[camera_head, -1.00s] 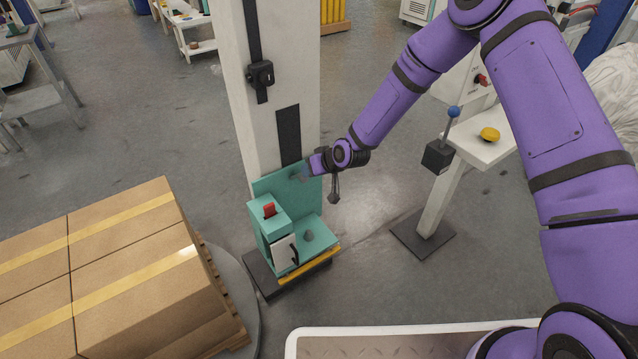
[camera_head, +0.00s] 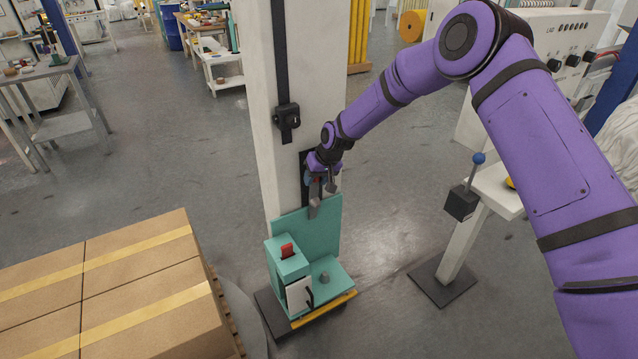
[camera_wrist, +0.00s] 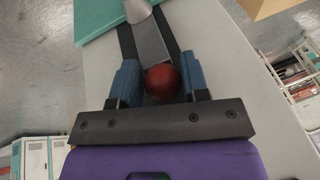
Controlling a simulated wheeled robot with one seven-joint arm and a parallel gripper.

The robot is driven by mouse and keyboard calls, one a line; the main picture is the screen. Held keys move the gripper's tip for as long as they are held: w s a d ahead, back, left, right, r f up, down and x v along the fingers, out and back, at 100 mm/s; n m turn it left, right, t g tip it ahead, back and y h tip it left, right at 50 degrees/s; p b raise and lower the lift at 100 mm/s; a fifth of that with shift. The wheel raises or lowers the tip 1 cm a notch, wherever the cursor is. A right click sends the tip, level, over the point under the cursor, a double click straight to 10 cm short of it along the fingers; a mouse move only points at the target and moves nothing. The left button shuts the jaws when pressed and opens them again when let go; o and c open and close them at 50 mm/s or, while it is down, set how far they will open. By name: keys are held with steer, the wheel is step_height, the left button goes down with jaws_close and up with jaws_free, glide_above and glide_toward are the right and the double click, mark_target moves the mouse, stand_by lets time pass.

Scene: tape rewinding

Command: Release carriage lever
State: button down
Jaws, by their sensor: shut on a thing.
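The carriage (camera_head: 318,235) is a teal unit low on the white mast, with an upright back plate, a boxy housing and a red switch (camera_head: 287,250) on top. My gripper (camera_head: 318,182) is in front of the mast, just above the back plate. In the wrist view, a red ball knob (camera_wrist: 162,81) sits between the blue finger pads of my gripper (camera_wrist: 161,84), which is shut on it. A grey flat bar (camera_wrist: 150,45) runs from the knob toward a pale rounded piece near the teal plate (camera_wrist: 95,18). In the head view the gripper mostly hides the knob.
Taped cardboard boxes (camera_head: 120,290) stand on a pallet at lower left, close to the carriage. A post with a blue-knobbed joystick box (camera_head: 462,203) stands to the right. The white mast (camera_head: 255,110) is directly behind my gripper. Open floor lies between carriage and post.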

steer(key=shift+w+a+r, duration=0.1)
steer(key=shift+w+a, duration=0.05)
steer(key=shift+a, duration=0.35)
steer(key=shift+w+a, duration=0.1)
steer(key=c, duration=0.7)
jaws_free()
steer(key=shift+a, duration=0.1)
steer(key=shift+w, duration=0.1)
steer(key=shift+d, duration=0.2)
steer(key=shift+d+r, duration=0.15)
steer(key=shift+r, duration=0.1)
steer(key=v, duration=1)
steer(key=shift+r, duration=0.15)
